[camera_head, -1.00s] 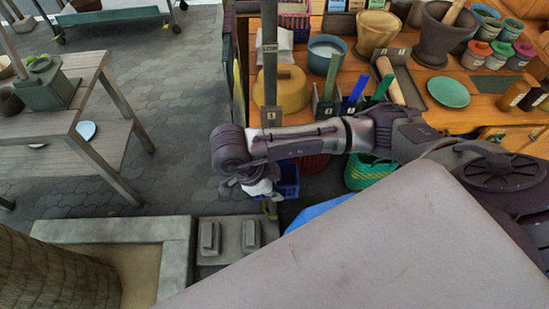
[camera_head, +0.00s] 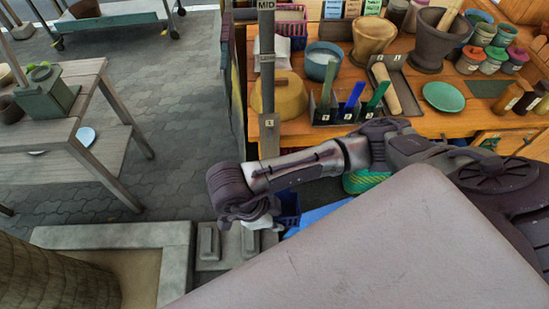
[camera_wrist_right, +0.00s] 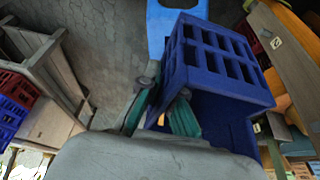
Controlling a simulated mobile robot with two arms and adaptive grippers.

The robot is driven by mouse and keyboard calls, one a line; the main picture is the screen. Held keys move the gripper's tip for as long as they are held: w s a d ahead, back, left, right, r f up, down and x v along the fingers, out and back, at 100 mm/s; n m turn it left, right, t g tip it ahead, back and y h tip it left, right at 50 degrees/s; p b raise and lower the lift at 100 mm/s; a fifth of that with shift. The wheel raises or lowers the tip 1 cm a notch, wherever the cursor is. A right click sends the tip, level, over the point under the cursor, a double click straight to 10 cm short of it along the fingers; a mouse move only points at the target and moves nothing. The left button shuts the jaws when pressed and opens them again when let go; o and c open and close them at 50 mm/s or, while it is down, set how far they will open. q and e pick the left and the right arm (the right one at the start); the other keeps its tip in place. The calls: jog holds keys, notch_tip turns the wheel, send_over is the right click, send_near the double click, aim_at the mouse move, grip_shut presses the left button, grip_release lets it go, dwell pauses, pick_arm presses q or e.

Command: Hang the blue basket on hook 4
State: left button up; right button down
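The blue basket (camera_head: 289,208) hangs low in front of the table in the head view, partly hidden by my right arm. In the right wrist view the slotted blue basket (camera_wrist_right: 215,62) fills the upper middle, tilted. My right gripper (camera_head: 268,222) is at the basket's left side, and its teal fingers (camera_wrist_right: 163,90) are close on the basket's edge. The exact contact is hidden. A grey post (camera_head: 267,75) with a MID sign and a small numbered tag stands above. Hook 4 cannot be made out. My left gripper is out of view.
A wooden table (camera_head: 430,115) holds a mortar, jars and a tool rack (camera_head: 350,110). A green basket (camera_head: 362,182) hangs behind my arm. A blue surface (camera_head: 318,216) lies beside the blue basket. Stone blocks (camera_head: 228,242) stand below; open paving (camera_head: 180,110) lies left.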

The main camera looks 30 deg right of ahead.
jog(key=shift+s+a, duration=0.35)
jog(key=shift+s, duration=0.35)
jog(key=shift+s+a, duration=0.3)
jog(key=shift+s, duration=0.35)
